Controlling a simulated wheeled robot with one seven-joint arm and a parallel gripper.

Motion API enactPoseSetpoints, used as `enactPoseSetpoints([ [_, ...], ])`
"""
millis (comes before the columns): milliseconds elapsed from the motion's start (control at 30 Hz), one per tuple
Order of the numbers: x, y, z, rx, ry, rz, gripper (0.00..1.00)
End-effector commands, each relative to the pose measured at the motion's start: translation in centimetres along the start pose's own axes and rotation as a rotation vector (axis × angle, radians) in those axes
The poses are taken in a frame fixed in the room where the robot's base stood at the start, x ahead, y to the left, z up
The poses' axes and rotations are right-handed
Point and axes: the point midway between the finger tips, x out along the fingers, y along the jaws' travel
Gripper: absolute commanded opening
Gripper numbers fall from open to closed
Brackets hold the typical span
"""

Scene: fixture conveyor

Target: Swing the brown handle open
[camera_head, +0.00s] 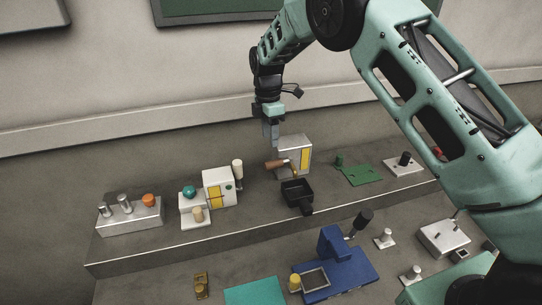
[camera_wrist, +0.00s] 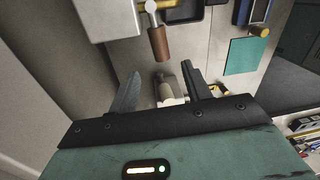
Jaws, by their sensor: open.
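The brown handle (camera_head: 274,166) sticks out to the left from the front of a white box (camera_head: 303,142) with a yellow panel (camera_head: 305,159) on the raised bench. In the wrist view the handle (camera_wrist: 158,43) hangs from a metal pivot (camera_wrist: 151,6) beside the white box (camera_wrist: 104,18). My gripper (camera_head: 273,142) points down, just above and behind the handle in the head view. In the wrist view my gripper (camera_wrist: 158,78) shows two spread fingers, with nothing held between them. The handle lies beyond the fingertips, apart from them.
A black open tray (camera_head: 296,192) sits in front of the box. A white fixture (camera_head: 218,187) with a cream knob (camera_head: 237,169) stands to the left. A green plate (camera_head: 361,175) lies to the right. A blue fixture (camera_head: 335,277) is on the lower surface. The wall is close behind.

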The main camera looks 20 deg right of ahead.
Motion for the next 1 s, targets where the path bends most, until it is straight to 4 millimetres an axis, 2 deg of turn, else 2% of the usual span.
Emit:
enactPoseSetpoints([
  [200, 4.3, -0.2, 0.0, 0.001, -0.001, -0.005, 0.49],
  [400, 7.6, -0.1, 0.0, 0.001, -0.001, -0.003, 0.49],
  [600, 9.2, -0.1, 0.0, 0.001, 0.0, -0.001, 0.49],
  [900, 9.5, 0.0, 0.0, 0.001, 0.001, 0.001, 0.49],
  [933, 9.5, 0.0, 0.0, 0.001, 0.001, 0.001, 0.43],
  [1000, 9.4, 0.0, 0.0, 0.001, 0.001, 0.0, 0.23],
])
